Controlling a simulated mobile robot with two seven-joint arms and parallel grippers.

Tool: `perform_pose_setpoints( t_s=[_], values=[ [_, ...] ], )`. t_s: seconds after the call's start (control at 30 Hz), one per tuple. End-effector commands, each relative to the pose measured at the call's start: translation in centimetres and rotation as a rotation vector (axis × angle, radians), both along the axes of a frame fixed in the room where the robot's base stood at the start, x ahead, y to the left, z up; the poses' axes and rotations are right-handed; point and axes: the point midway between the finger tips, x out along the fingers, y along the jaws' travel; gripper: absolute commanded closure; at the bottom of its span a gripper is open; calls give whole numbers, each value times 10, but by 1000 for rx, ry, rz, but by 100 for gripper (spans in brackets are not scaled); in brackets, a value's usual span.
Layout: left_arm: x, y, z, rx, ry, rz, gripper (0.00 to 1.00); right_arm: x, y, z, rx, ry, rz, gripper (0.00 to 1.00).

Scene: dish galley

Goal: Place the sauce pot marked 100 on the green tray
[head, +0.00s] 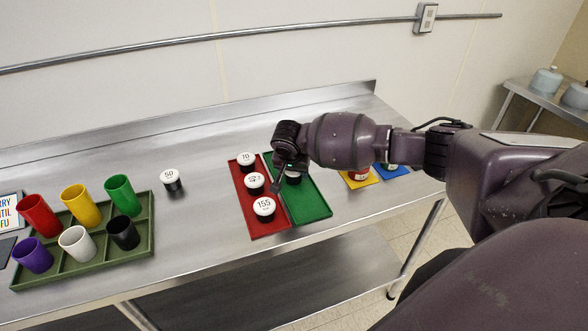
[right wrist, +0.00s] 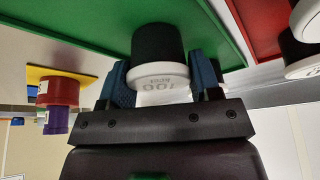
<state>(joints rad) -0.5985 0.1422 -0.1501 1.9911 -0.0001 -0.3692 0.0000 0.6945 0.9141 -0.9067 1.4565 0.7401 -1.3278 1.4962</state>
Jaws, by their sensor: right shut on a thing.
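The sauce pot marked 100 (right wrist: 155,52) is black with a white lid, and its label shows upside down in the right wrist view. My right gripper (right wrist: 162,82) is shut on it, one blue finger at each side. The pot is at the green tray (head: 312,208), which also fills much of the right wrist view (right wrist: 85,22). In the head view the pot (head: 293,179) is mostly hidden behind my right gripper (head: 287,172). I cannot tell whether its base touches the tray. My left gripper is not in view.
A red tray (head: 247,211) beside the green one holds pots marked 10 (head: 246,159) and 155 (head: 264,207), with another between. A pot marked 50 (head: 171,178) stands alone. A green rack (head: 85,268) of coloured cups is at left; yellow (head: 359,181) and blue (head: 398,171) mats at right.

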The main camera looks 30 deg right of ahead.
Motion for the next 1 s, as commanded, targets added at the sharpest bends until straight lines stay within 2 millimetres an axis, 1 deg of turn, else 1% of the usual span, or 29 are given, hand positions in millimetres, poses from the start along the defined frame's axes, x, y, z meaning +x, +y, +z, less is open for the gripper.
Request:
perform_pose_setpoints(
  t_s=[0.17, 0.2, 0.33, 0.6, 0.73, 0.87, 1.0],
  values=[
    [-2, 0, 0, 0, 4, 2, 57, 0, 0, -3, 0, 0, -1, 66],
    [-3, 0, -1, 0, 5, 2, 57, 0, 0, -3, 0, 0, 0, 38],
    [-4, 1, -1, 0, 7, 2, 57, 0, 0, -2, 0, 0, 0, 18],
    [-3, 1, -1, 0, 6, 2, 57, 0, 0, -2, 0, 0, 0, 17],
    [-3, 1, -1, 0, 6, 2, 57, -1, 2, 4, 1, -1, 2, 17],
    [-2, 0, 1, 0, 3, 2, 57, -5, 6, 20, 3, -3, 2, 17],
    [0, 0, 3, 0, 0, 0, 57, -12, 13, 45, 1, -3, 1, 17]
  ],
)
